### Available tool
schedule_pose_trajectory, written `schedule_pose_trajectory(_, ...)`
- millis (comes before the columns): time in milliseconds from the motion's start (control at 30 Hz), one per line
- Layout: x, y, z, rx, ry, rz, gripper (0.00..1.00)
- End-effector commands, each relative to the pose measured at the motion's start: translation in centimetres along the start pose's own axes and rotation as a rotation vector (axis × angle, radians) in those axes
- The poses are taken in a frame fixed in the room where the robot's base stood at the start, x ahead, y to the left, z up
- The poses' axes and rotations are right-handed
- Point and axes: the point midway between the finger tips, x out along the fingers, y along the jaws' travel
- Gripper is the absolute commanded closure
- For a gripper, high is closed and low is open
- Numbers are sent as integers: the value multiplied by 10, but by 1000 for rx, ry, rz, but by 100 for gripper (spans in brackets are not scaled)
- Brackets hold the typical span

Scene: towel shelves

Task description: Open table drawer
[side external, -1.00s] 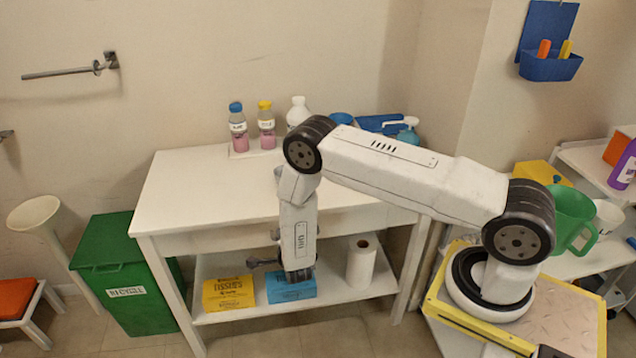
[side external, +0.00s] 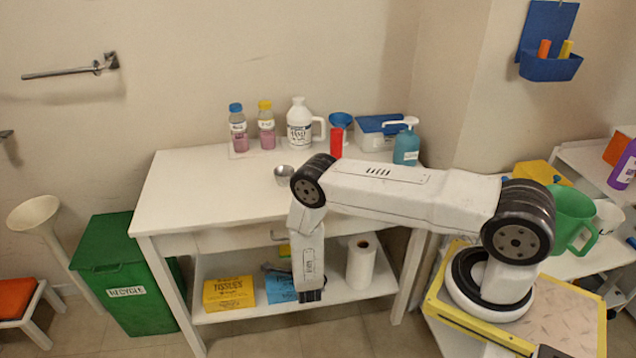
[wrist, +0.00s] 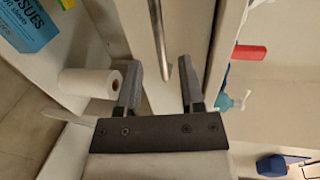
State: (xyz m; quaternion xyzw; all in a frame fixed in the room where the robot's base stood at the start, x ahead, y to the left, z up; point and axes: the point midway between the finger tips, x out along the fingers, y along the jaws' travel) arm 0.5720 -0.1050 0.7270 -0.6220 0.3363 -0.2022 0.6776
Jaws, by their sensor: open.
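The white table (side external: 190,190) has a drawer (side external: 220,241) under its top, and the drawer front looks flush with the frame. A grey metal bar handle (side external: 279,235) is on the drawer front. In the wrist view the handle (wrist: 161,40) runs lengthwise, its near end just ahead of and between my fingers. My gripper (wrist: 163,85) is open and empty, with a finger on either side of the line of the handle. I cannot tell whether it touches anything. In the side view my gripper (side external: 275,268) is below the drawer, partly hidden by my wrist.
Bottles, a metal cup (side external: 284,175) and a red item (side external: 336,143) stand on the tabletop. A green bin (side external: 125,280) stands left.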

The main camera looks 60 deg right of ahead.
Motion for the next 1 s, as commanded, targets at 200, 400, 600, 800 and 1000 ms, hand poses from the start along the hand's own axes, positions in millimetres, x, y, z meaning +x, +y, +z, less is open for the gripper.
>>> schedule_pose_trajectory(200, 26, 0, -1, 0, 3, 0, 51)
schedule_pose_trajectory(400, 46, 0, -1, 0, 2, 0, 51)
schedule_pose_trajectory(600, 58, 0, 0, -1, 0, 1, 51)
schedule_pose_trajectory(800, 60, 0, -1, -2, 0, 1, 51)
schedule_pose_trajectory(1000, 60, 0, 0, -2, 0, 1, 67)
